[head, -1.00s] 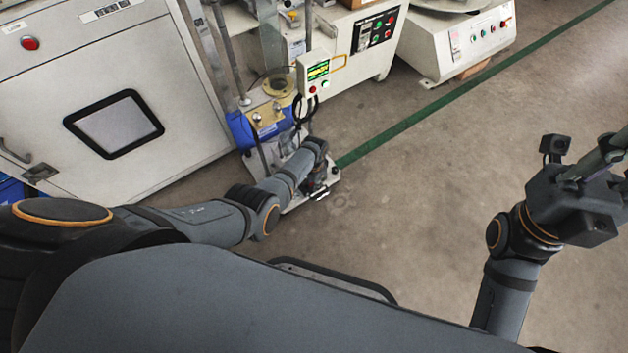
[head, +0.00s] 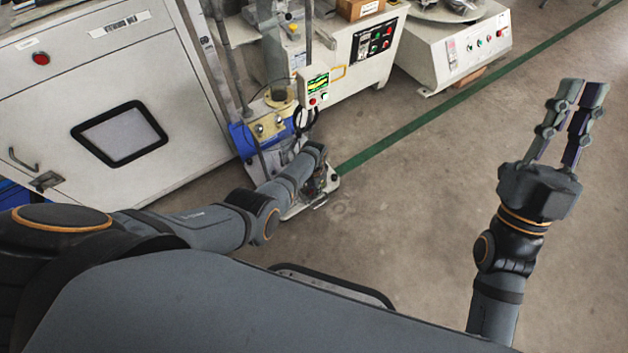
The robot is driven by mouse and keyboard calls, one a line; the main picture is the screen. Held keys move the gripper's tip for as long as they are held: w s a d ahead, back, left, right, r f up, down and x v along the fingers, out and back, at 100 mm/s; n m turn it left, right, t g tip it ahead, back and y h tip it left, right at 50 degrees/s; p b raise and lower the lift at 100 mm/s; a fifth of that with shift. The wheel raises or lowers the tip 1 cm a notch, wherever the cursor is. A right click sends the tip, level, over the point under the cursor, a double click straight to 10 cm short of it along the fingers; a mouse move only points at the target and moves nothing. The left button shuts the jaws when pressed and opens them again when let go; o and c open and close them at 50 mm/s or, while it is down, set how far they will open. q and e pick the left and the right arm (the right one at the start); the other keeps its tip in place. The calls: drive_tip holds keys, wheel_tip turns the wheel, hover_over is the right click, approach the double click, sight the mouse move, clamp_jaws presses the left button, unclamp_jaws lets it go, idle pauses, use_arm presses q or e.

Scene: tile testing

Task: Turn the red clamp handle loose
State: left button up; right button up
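No red clamp handle can be made out in the head view. A small test stand with a blue part (head: 242,140) and a pale base plate (head: 294,210) stands at the centre left. My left gripper (head: 324,186) is low beside this stand, over the right part of its base. My wrist hides most of it, so its fingers and anything between them cannot be made out. My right gripper (head: 584,92) is raised over bare floor at the right, far from the stand. It holds nothing visible, and its finger gap is seen at a slant.
A large white cabinet (head: 60,110) with a dark-framed window fills the left. A control box with a green display (head: 317,84) is above the stand. White machines (head: 455,50) stand behind. Open floor (head: 420,200) with a green line (head: 430,118) lies to the right.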

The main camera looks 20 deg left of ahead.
use_arm(q)
drive_tip(key=shift+r+p, duration=1.2)
use_arm(e)
drive_tip(key=w+f+m+g+h, duration=0.1)
drive_tip(key=w+f+g, duration=0.3)
drive_tip(key=f, duration=0.6)
drive_tip(key=w+f+m+g+h, duration=0.1)
drive_tip(key=w+f+g, duration=0.1)
drive_tip(key=f+g, duration=0.6)
use_arm(q)
drive_tip(key=shift+r+p, duration=1.05)
drive_tip(key=shift+p, duration=0.05)
use_arm(e)
drive_tip(key=s+f+g, duration=0.4)
drive_tip(key=s+f, duration=0.1)
drive_tip(key=f, duration=0.5)
drive_tip(key=s+f+g, duration=0.3)
drive_tip(key=s+f, duration=0.1)
drive_tip(key=f, duration=0.6)
drive_tip(key=shift+s+a+f+g, duration=0.3)
drive_tip(key=shift+s+f+g, duration=0.05)
drive_tip(key=shift+f+g, duration=0.05)
